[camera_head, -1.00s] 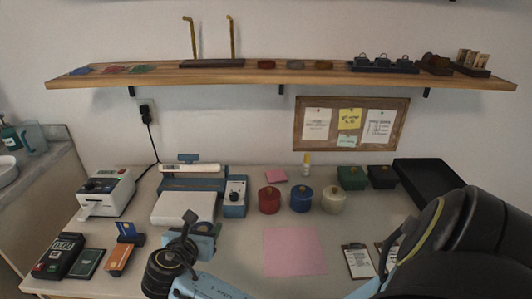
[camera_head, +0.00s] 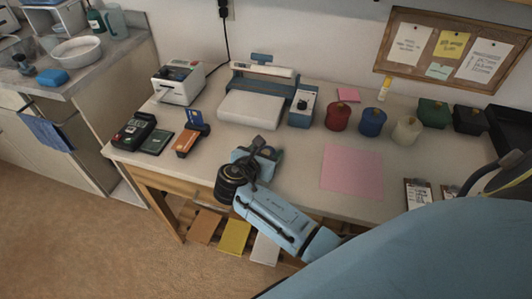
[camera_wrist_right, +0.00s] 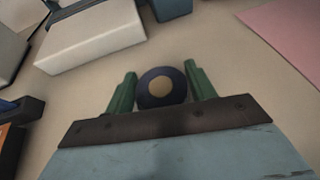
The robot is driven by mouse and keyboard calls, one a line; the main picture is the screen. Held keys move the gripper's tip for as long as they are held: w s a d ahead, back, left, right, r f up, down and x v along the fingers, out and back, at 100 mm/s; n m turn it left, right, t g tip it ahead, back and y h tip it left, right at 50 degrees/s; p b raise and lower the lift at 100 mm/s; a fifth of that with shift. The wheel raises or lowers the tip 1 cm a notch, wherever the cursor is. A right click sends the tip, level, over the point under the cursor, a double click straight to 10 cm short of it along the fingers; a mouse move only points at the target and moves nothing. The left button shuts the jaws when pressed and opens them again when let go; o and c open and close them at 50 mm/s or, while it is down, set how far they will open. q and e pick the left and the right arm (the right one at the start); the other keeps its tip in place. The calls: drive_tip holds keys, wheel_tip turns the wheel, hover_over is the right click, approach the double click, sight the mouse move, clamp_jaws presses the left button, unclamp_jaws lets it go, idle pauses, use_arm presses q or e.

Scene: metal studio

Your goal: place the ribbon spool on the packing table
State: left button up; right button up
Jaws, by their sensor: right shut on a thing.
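The ribbon spool (camera_wrist_right: 160,88) shows in the right wrist view as a dark blue round thing with a tan centre. It sits between the two green fingers of my right gripper (camera_wrist_right: 162,90), which is shut on it. In the head view my right gripper (camera_head: 268,154) is over the front part of the packing table (camera_head: 300,160), left of the pink sheet. The spool is mostly hidden there by the gripper and wrist. I cannot tell whether the spool touches the tabletop. My left gripper is not in view.
A pink sheet (camera_head: 352,172) lies right of the gripper. A white-topped scale (camera_head: 250,110) stands behind it. An orange device (camera_head: 187,143) and a card terminal (camera_head: 138,132) are to the left. Red (camera_head: 338,117), blue (camera_head: 372,122) and cream (camera_head: 407,130) pots stand behind the sheet.

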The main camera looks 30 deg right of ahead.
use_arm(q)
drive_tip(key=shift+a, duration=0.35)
use_arm(e)
drive_tip(key=o, duration=0.9)
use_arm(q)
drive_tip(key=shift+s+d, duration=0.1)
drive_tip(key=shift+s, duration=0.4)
use_arm(e)
drive_tip(key=shift+o, duration=0.4)
drive_tip(key=p+v, duration=0.2)
drive_tip(key=v, duration=0.9)
drive_tip(key=shift+r, duration=0.15)
drive_tip(key=shift+s+a+r+p, duration=0.15)
drive_tip(key=shift+a+p, duration=0.15)
drive_tip(key=shift+a, duration=0.1)
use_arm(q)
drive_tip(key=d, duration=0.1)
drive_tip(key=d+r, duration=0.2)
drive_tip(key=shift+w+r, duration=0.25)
